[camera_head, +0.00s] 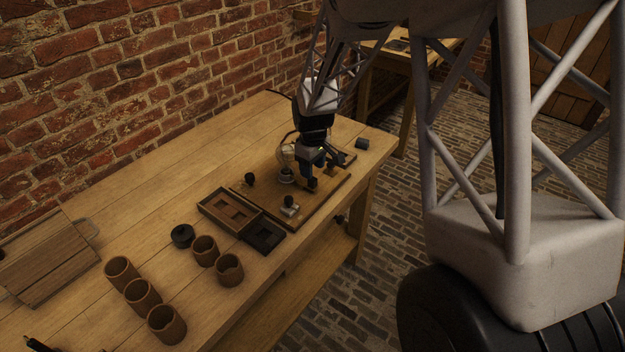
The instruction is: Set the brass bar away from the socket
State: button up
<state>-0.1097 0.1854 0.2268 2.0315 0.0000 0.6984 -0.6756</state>
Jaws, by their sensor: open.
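My gripper (311,182) is low over the wooden board (311,214) at the right end of the bench, pointing down. Its jaws are open, and the picture is too small to show anything between them. I cannot make out the brass bar for certain; it may be hidden by or near the jaws. A clear glass bulb (286,157) stands just left of my gripper, above a pale round base (286,180) that may be the socket. Dark-knobbed parts, one at the left (249,179) and one at the front (289,206), sit on the board.
A brown two-recess tray (206,207) and a dark tray (264,238) lie left of the board. Several brown cups (204,250) and a black round piece (182,236) stand farther left. A dark block (362,144) lies near the right edge. The bench's back middle is clear.

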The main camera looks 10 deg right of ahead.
jog(key=shift+f, duration=2.65)
jog(key=shift+c, duration=0.3)
grip_shut()
